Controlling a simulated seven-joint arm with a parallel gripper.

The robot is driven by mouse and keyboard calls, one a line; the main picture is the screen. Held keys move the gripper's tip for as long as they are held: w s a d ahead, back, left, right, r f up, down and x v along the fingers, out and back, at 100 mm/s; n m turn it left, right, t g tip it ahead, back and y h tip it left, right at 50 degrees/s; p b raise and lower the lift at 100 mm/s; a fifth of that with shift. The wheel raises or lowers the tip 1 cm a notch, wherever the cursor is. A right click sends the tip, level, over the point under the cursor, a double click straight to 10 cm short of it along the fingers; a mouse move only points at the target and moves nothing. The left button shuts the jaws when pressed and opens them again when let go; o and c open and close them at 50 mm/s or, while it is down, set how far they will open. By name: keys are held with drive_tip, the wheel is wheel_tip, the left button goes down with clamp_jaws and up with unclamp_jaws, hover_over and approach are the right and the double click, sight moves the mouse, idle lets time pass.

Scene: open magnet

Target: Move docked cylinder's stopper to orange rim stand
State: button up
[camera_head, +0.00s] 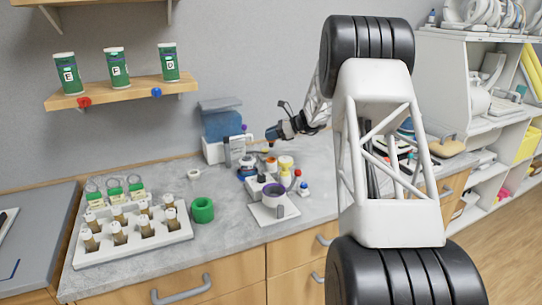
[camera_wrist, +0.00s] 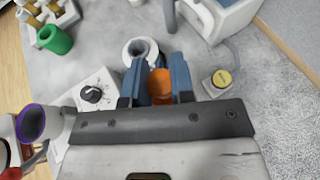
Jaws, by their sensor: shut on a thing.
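My gripper (camera_head: 272,133) is above the back of the grey counter in the head view. In the wrist view, the blue fingers of my gripper (camera_wrist: 158,80) are shut on an orange piece (camera_wrist: 160,84), which looks like a stopper. A purple-rimmed cylinder (camera_wrist: 34,122) stands at the left of the wrist view and on a white base in the head view (camera_head: 274,194). I cannot make out an orange-rimmed stand.
A white box with a black knob (camera_wrist: 92,95) is left of the fingers. A yellow-topped button box (camera_wrist: 218,80) is at right. A blue-and-white machine (camera_head: 222,126) stands at the back. A green ring (camera_head: 203,210) and a white vial rack (camera_head: 132,246) occupy the left counter.

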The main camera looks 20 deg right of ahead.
drive_tip(key=shift+f, duration=1.35)
drive_tip(key=shift+f, duration=2.5)
drive_tip(key=shift+f, duration=0.45)
drive_tip(key=o, duration=0.9)
drive_tip(key=shift+r, duration=0.15)
drive_tip(key=shift+s+d+r, duration=0.1)
drive_tip(key=shift+r, duration=0.25)
drive_tip(key=v, duration=1.1)
drive_tip(key=shift+s+d+r, duration=0.15)
drive_tip(key=shift+d+r, duration=0.1)
drive_tip(key=shift+d, duration=0.05)
